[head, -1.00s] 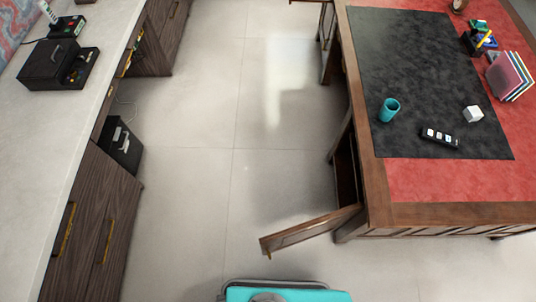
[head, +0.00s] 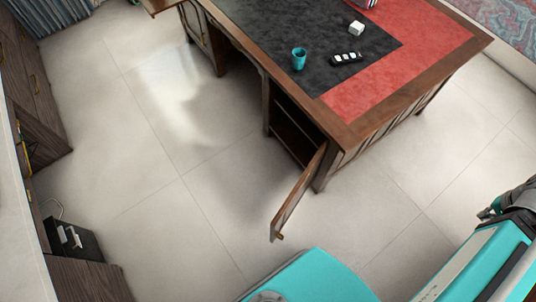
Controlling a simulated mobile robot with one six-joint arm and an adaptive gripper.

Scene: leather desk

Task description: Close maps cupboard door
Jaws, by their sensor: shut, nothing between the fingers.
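The wooden cupboard door (head: 298,197) stands open at the near end of the desk. It swings out from the desk's corner toward me, well clear of the opening. A small brass-coloured handle (head: 279,236) shows low at its free end. Behind it, the cupboard opening (head: 291,131) is dark, with a shelf inside. I cannot read any maps label. Part of my teal and grey arm shows at the lower right, apart from the door.
Dark cabinets (head: 32,90) line the left, with a black box (head: 73,240). Pale floor (head: 190,215) between is clear.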

